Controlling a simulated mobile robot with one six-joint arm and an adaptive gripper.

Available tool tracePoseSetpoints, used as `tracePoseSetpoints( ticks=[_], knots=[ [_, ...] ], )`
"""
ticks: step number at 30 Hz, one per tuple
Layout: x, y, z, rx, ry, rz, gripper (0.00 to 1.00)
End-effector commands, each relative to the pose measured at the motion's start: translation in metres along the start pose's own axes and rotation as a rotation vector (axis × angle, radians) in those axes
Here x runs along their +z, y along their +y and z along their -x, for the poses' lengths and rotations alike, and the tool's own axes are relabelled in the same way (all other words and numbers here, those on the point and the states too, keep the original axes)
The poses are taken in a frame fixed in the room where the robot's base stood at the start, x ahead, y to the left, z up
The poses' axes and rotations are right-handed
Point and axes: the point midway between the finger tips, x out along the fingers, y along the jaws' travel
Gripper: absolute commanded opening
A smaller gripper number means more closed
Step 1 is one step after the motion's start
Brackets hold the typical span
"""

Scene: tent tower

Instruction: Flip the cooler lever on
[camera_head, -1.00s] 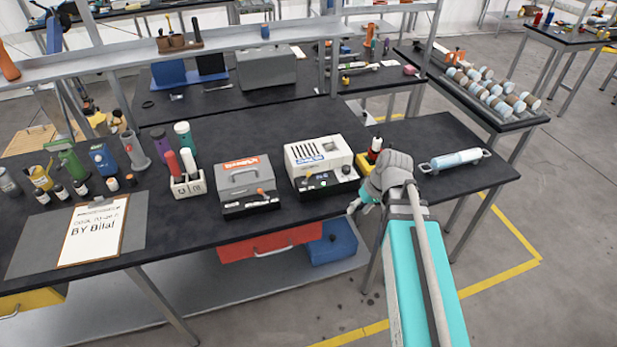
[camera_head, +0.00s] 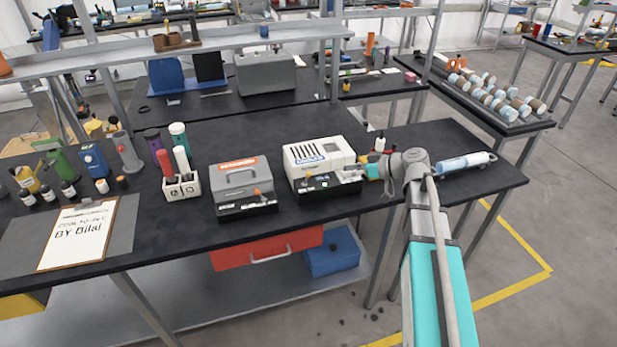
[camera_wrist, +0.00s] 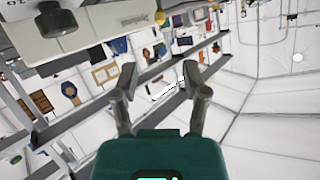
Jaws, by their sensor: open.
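A white box-shaped machine (camera_head: 318,158) with dark top slots and a black front panel (camera_head: 318,186) stands on the black workbench; I take it to be the cooler. A small green light (camera_head: 324,184) shows on that panel. My gripper (camera_head: 350,174) is open at the panel's right end, close to it; contact cannot be told, and the gripper hides part of that end. In the wrist view the two fingers (camera_wrist: 162,88) are apart with nothing between them. The machine's white body (camera_wrist: 115,22) and a dark knob-like part (camera_wrist: 55,18) are at upper left. Its lever's position is unclear.
A grey case-like machine (camera_head: 240,182) with an orange-tipped lever stands to the left. A blue-white cylinder (camera_head: 465,162) lies right of my arm. A clipboard (camera_head: 80,232) lies at left. The bench front is clear.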

Motion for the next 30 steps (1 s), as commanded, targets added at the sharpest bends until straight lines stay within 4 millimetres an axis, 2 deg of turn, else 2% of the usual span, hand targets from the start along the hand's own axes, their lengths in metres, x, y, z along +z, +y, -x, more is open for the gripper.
tracePoseSetpoints(
  ticks=[14,20,30],
  knots=[
    [0.001,0.0,-0.007,0.0,-0.003,-0.002,0.58],
    [0.002,0.0,-0.025,-0.002,-0.003,-0.003,0.58],
    [0.003,0.001,-0.072,-0.002,-0.004,-0.003,0.58]
  ],
)
